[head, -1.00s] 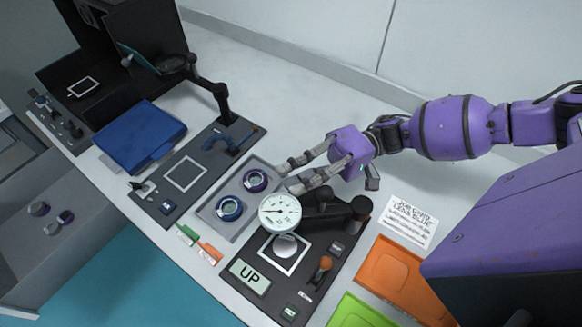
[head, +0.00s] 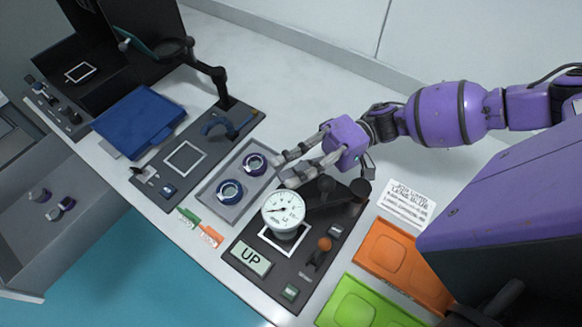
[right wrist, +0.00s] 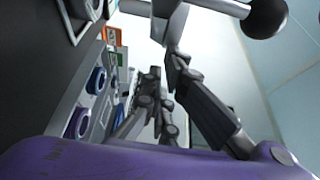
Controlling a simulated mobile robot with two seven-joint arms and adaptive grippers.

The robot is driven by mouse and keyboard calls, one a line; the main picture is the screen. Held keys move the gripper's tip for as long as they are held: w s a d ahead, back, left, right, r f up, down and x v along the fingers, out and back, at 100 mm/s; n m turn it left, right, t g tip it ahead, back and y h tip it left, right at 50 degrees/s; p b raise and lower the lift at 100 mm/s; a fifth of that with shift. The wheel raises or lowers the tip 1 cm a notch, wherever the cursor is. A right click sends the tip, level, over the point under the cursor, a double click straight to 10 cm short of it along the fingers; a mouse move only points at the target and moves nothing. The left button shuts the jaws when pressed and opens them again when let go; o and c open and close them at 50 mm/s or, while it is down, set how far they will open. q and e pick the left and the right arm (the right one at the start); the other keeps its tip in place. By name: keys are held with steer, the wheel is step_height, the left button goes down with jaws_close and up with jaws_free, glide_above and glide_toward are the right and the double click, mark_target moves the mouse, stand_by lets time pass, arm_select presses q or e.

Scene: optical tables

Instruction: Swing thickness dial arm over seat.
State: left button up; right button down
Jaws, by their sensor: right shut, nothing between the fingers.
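The thickness gauge has a round white dial (head: 284,209) on a dark arm (head: 334,199) that runs right to a post (head: 360,190). The dial overlaps the far part of the white-framed square seat (head: 268,240) in the head view; the exact alignment is hard to tell. A dark ball knob (head: 326,185) stands by the arm. My right gripper (head: 284,172) is shut and empty, just beyond the dial and left of the knob. Its fingers also show in the right wrist view (right wrist: 165,95), with a black ball (right wrist: 268,15) at upper right. My left gripper is out of view.
An UP sign (head: 250,257) and an orange-knobbed lever (head: 324,244) are on the gauge panel. Orange (head: 385,260) and green (head: 350,309) trays are at right; a blue case (head: 138,122) is farther left.

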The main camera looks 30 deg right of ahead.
steer(key=d, duration=1.1)
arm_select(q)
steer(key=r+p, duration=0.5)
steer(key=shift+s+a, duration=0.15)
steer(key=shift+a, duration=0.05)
arm_select(e)
step_height(320, 180, up, 12)
steer(key=w+n, duration=0.1)
steer(key=w, duration=0.1)
steer(key=shift+d+f+n, duration=0.2)
steer(key=shift+f+n, duration=0.05)
steer(key=shift+n, duration=0.05)
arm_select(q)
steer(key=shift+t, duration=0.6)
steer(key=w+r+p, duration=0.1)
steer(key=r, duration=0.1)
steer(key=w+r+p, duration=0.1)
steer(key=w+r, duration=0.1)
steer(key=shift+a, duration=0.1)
arm_select(e)
steer(key=r, duration=0.3)
steer(key=s+r, duration=0.1)
steer(key=r, duration=0.1)
steer(key=shift+a+r, duration=0.3)
steer(key=shift+r, duration=0.05)
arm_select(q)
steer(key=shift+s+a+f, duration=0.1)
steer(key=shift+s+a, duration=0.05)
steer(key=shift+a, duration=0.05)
